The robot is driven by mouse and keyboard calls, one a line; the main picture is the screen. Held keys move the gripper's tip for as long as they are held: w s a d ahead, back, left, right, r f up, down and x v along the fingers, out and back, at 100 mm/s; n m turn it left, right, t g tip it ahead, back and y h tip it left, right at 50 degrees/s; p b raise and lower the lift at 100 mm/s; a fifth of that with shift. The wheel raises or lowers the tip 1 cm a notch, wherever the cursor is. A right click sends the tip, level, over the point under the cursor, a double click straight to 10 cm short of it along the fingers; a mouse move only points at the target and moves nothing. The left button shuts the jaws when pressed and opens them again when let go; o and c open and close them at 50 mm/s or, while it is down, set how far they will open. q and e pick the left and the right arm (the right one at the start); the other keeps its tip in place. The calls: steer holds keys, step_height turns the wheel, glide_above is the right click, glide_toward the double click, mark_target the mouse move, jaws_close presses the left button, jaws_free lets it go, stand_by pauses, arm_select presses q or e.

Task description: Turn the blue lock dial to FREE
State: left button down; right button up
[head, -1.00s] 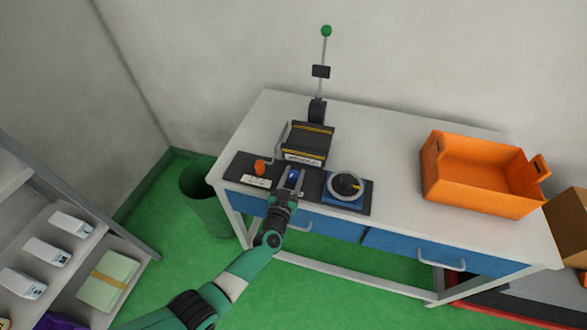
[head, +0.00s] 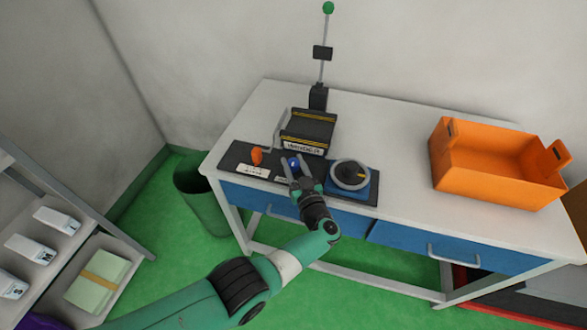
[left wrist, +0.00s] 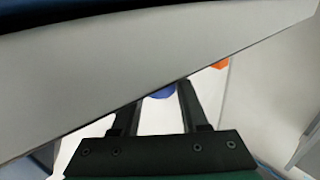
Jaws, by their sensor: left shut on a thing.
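The blue lock dial (head: 292,163) sits on the black panel (head: 235,155) at the front left of the table. My left gripper (head: 295,172) reaches it from the front, one finger on each side, and is shut on it. In the left wrist view a small part of the dial (left wrist: 162,93) shows between the fingers of my left gripper (left wrist: 160,105); a broad grey surface hides the rest. The dial's pointer and any FREE mark cannot be made out. My right gripper is not in view.
An orange knob (head: 256,156) stands left of the dial and a grey handwheel on a blue base (head: 350,176) stands close on the right. A black press with yellow stripes (head: 308,130) is behind. An orange crate (head: 480,180) is at right; the table between is clear.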

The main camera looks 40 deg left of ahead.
mark_target(296, 167)
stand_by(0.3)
arm_select(q)
steer(key=shift+c, duration=2.1)
jaws_free()
steer(key=shift+s+d, duration=0.1)
steer(key=shift+d, duration=0.1)
steer(key=p+v, duration=0.1)
steer(key=v, duration=0.1)
steer(key=p+v, duration=0.2)
steer(key=shift+s+d+r, duration=0.15)
steer(key=shift+d+r, duration=0.1)
steer(key=shift+d, duration=0.15)
steer(key=p+v, duration=0.1)
steer(key=v, duration=0.5)
steer(key=shift+s+f, duration=0.15)
steer(key=shift+f, duration=0.2)
steer(key=shift+d, duration=0.1)
